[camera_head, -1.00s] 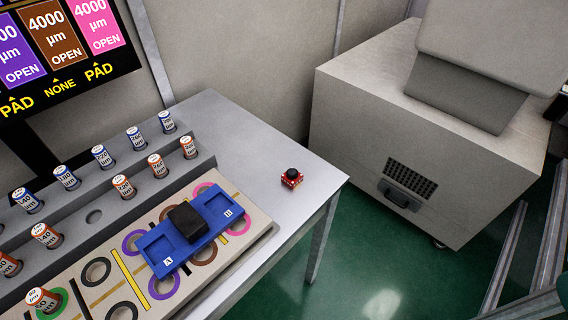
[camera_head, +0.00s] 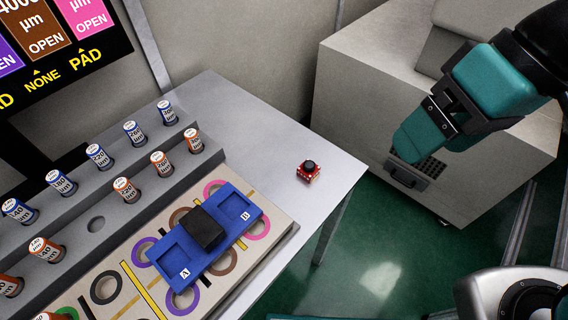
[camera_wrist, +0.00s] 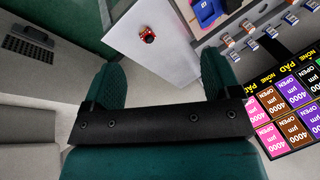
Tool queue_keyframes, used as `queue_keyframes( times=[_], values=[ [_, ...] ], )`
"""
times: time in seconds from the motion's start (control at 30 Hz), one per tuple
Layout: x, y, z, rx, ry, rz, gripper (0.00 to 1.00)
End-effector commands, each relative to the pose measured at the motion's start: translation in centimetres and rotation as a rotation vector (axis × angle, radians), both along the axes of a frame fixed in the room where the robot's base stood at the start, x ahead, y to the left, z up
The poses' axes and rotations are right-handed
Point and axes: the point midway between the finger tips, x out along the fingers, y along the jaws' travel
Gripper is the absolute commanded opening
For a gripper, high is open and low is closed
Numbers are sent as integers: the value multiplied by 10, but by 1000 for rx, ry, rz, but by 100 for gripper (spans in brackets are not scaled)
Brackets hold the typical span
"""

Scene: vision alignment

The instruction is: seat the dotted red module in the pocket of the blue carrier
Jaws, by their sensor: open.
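The red module (camera_head: 308,171), with a round black top, sits on the bare grey table (camera_head: 262,118) near its right edge; its dots are too small to make out. It also shows in the wrist view (camera_wrist: 147,35). The blue carrier (camera_head: 176,272) lies tilted across the patterned board, with square pockets marked A and B and a black block between them. Both pockets look empty. It is partly seen in the wrist view (camera_wrist: 208,12). My gripper (camera_head: 412,143) is right of the module, apart from it. In the wrist view my gripper (camera_wrist: 162,75) is open and empty.
Labelled cylinders (camera_head: 134,132) stand in a stepped grey rack (camera_head: 97,224) left of the carrier. A sign (camera_head: 45,40) hangs behind. A large beige cabinet (camera_head: 350,95) stands beyond the table's right side, with green floor between. The table around the module is clear.

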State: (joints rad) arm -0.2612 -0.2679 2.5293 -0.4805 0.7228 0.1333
Motion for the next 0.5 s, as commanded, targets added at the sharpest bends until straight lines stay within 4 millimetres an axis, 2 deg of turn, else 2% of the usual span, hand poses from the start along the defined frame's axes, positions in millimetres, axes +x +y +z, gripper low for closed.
queue_keyframes(
  times=[0.17, 0.3, 0.5],
  values=[
    [46, 14, -21, -1, 190, -441, 83],
    [90, 27, -47, -7, 380, -895, 83],
    [140, 42, -84, -20, 605, -1444, 83]
  ],
)
